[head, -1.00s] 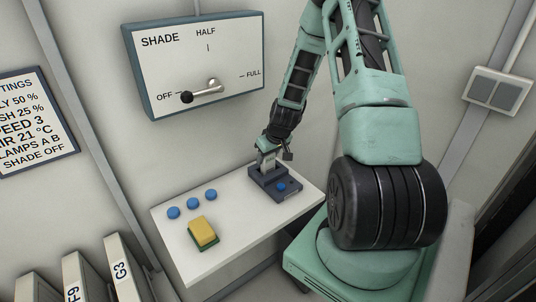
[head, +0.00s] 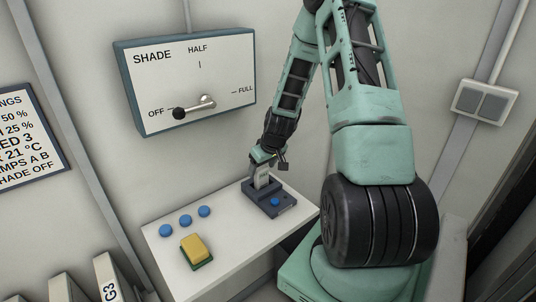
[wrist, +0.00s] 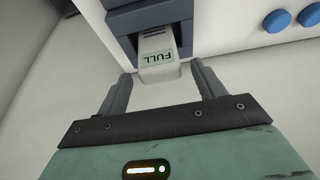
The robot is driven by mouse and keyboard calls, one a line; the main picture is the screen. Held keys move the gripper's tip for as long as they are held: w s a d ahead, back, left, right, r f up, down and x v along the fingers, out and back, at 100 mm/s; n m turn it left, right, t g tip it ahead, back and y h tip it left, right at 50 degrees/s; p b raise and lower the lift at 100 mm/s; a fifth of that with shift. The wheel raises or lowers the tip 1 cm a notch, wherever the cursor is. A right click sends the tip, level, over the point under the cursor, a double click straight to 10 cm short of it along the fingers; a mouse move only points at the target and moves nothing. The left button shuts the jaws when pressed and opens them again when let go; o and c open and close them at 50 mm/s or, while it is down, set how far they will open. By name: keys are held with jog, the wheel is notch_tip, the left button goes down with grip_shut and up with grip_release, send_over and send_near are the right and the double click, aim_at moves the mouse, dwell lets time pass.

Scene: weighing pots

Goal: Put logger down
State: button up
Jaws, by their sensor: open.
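The logger (wrist: 160,62) is a light grey device with a small screen reading FULL. In the wrist view it sits with its far end in a dark blue-grey dock (wrist: 122,20). In the head view the logger (head: 262,178) stands upright in the dock (head: 282,209) on the white shelf. My gripper (wrist: 163,77) is open, its two fingers apart on either side of the logger's near end. Gaps show between the fingers and the logger. In the head view my gripper (head: 262,162) is just above the logger, its fingers too small to make out.
The white shelf (head: 225,245) also holds several blue buttons (head: 185,220) and a yellow-and-green sponge-like block (head: 196,248) to the left. A SHADE panel (head: 185,80) with a lever at OFF hangs on the wall above. Labelled upright boards stand at lower left.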

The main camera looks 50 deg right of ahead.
jog(key=b+v, duration=0.1)
jog(key=v, duration=0.8)
jog(key=shift+s+r, duration=0.2)
jog(key=shift+r, duration=0.05)
jog(key=a+r+n+g+y, duration=0.1)
jog(key=a+r+n, duration=0.15)
jog(key=a, duration=1.15)
jog(key=a+r+n+g+y, duration=0.1)
jog(key=a+r+n, duration=0.15)
jog(key=a, duration=1.15)
jog(key=s+a+r+n+g, duration=0.2)
jog(key=s+a+n, duration=0.3)
jog(key=s+a, duration=1)
jog(key=s, duration=0.3)
jog(key=shift+s, duration=0.2)
jog(key=shift+a, duration=0.1)
notch_tip(320, 180, down, 4)
jog(key=b, duration=0.4)
jog(key=shift+r, duration=0.1)
